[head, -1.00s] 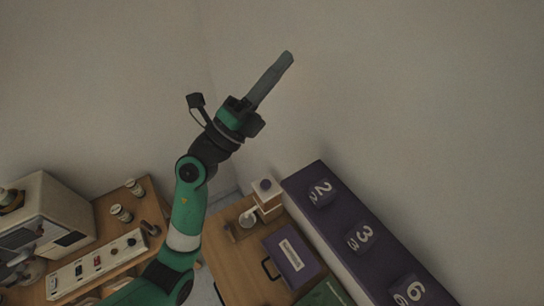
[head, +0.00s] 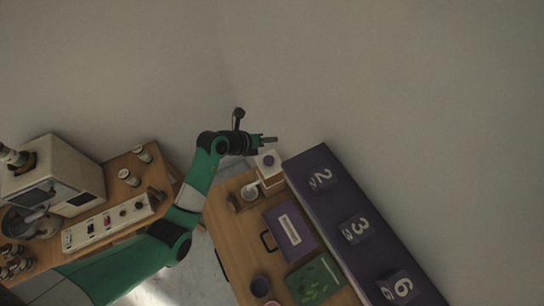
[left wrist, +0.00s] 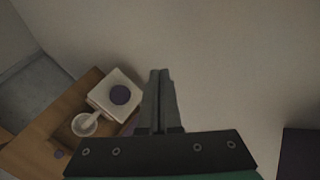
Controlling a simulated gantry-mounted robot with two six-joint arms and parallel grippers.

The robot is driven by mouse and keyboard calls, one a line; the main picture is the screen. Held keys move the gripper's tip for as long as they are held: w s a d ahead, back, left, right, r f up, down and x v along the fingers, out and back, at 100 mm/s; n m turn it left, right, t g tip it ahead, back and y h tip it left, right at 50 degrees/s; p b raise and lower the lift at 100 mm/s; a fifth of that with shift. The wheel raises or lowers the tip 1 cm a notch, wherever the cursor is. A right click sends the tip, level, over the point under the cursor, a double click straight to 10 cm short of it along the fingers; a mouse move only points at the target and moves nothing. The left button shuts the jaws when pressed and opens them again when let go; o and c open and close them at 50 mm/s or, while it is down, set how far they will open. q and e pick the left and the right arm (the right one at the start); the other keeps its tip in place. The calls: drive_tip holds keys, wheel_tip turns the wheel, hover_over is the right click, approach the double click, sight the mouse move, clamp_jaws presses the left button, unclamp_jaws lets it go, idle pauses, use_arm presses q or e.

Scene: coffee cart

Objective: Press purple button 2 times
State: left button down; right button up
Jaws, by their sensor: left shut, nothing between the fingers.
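I cannot tell the exact height gap. My right gripper is not in view.
A long dark purple shelf (head: 330,205) with numbered blocks runs along the wall. A coffee machine (head: 55,180) stands left.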

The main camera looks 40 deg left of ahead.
use_arm(q)
drive_tip(key=shift+s+a+f+g, duration=0.2)
drive_tip(key=shift+s+a+f, duration=0.1)
drive_tip(key=shift+f, duration=0.25)
drive_tip(key=shift+s+a+f+g, duration=0.15)
drive_tip(key=shift+s+f+g, duration=0.1)
drive_tip(key=shift+f, duration=0.25)
drive_tip(key=shift+f, duration=0.1)
drive_tip(key=b, duration=0.1)
hover_over(267, 162)
wheel_tip(267, 162, down, 4)
drive_tip(key=shift+s+f, duration=0.1)
wheel_tip(267, 162, down, 2)
drive_tip(key=b, duration=0.3)
drive_tip(key=shift+f, duration=0.15)
drive_tip(key=shift+f+b, duration=0.55)
drive_tip(key=shift+f, duration=0.45)
